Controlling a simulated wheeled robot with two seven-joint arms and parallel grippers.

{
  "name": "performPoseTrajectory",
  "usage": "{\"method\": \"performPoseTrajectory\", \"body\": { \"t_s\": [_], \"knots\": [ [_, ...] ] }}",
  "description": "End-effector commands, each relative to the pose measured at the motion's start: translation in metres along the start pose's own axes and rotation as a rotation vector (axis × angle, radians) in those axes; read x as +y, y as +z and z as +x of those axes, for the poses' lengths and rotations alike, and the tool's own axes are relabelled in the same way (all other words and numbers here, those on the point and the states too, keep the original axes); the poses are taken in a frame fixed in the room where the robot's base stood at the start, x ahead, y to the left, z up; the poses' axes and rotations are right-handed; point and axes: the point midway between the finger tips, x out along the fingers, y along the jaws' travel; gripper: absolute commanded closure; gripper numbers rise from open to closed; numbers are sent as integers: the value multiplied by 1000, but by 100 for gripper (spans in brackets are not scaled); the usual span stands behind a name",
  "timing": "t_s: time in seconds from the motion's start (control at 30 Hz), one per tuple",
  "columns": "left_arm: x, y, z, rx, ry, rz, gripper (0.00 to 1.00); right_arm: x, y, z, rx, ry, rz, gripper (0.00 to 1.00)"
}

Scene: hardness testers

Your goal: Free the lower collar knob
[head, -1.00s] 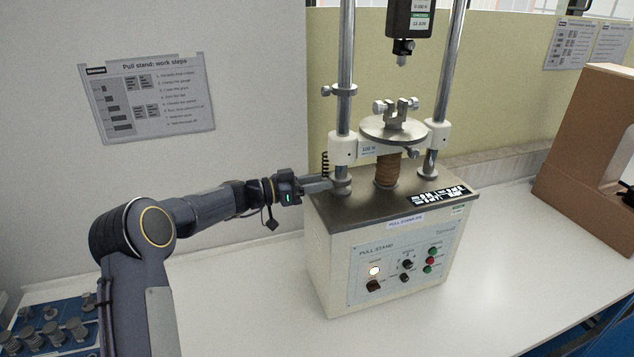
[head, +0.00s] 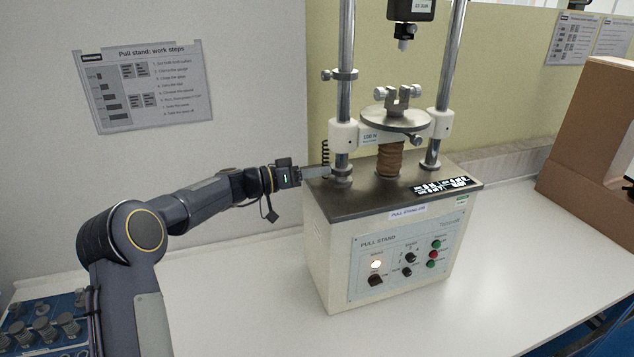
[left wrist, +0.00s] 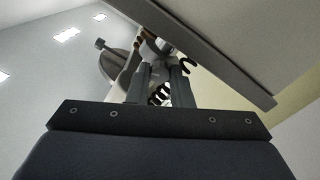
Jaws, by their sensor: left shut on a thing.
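The pull stand (head: 330,240) is a cream box with a dark metal top and two upright chrome columns. The lower collar (head: 342,180) sits around the foot of the left column, just above the top plate. My left gripper (head: 326,171) reaches in from the left and is shut at this collar's left side, on the lower collar knob, which the fingers hide. In the left wrist view, my two fingers (left wrist: 163,84) point away at the stand, close together; the knob between them is not clear. My right gripper is not in view.
An upper collar with knobs (head: 340,75) is on the left column. A round table with a clamp (head: 394,118) stands above a brown bellows (head: 390,160). A black coil (head: 326,155) hangs beside my fingers. A cardboard box (head: 595,140) is at right. The white bench (head: 510,240) is clear in front.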

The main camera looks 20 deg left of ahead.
Motion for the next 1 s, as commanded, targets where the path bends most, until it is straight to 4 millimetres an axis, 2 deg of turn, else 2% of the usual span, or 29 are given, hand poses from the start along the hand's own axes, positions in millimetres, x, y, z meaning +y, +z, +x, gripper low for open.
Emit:
{"method": "performPoseTrajectory", "body": {
  "t_s": [0.03, 0.1, 0.4, 1.0],
  "knots": [
    [-3, 5, 0, 1, 0, -42, 100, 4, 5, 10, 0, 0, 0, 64],
    [-3, 4, -1, 0, -1, -110, 100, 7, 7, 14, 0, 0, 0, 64],
    [-2, 2, 0, -1, 0, -396, 100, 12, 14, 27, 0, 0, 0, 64],
    [-1, -1, 0, 0, 0, -969, 100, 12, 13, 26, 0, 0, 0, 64]
  ]
}}
